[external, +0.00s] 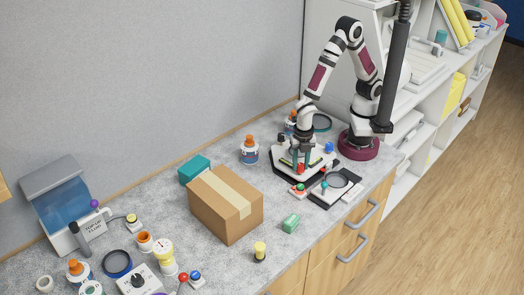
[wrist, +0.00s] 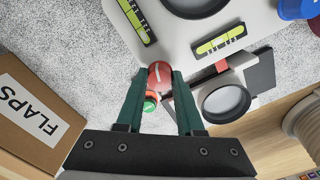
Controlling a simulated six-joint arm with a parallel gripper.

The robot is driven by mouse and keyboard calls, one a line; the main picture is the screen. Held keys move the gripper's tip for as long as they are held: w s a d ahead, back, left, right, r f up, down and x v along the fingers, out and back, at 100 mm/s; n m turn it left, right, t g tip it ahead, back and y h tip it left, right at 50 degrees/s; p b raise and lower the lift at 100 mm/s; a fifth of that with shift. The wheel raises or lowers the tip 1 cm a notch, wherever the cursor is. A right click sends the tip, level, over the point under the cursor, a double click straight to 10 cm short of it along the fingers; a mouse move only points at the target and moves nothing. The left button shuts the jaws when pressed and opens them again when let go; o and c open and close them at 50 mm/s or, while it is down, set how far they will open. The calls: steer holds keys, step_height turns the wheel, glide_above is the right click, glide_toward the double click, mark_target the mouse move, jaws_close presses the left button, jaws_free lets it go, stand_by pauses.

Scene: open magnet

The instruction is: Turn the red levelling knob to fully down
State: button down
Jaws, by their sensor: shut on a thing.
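The red levelling knob (wrist: 160,74) has a white line on its top and sits at a corner of a white levelling platform (wrist: 232,20) in the wrist view. My gripper (wrist: 158,82) has its two green fingers on either side of the knob, shut on it. In the external view my gripper (external: 301,160) points down at the near side of the platform (external: 285,163), and its fingers largely hide the red knob. Two yellow-green bubble vials (wrist: 220,39) lie on the platform. A blue knob (external: 329,147) stands at another corner.
A small red and green item (external: 298,190) is close beside the knob. A dark plate with a round lens (external: 337,181) lies to the right.

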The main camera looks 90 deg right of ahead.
steer(key=m, duration=0.4)
steer(key=shift+m, duration=0.3)
steer(key=m, duration=0.3)
steer(key=shift+w+a+m, duration=0.1)
steer(key=shift+m, duration=0.2)
steer(key=m, duration=0.4)
steer(key=shift+g, duration=0.3)
steer(key=m, duration=0.9)
steer(key=shift+m, duration=0.3)
steer(key=m, duration=0.4)
steer(key=shift+w, duration=0.1)
steer(key=m, duration=0.5)
steer(key=shift+r+y, duration=0.1)
steer(key=shift+y, duration=0.3)
steer(key=shift+m, duration=2.2)
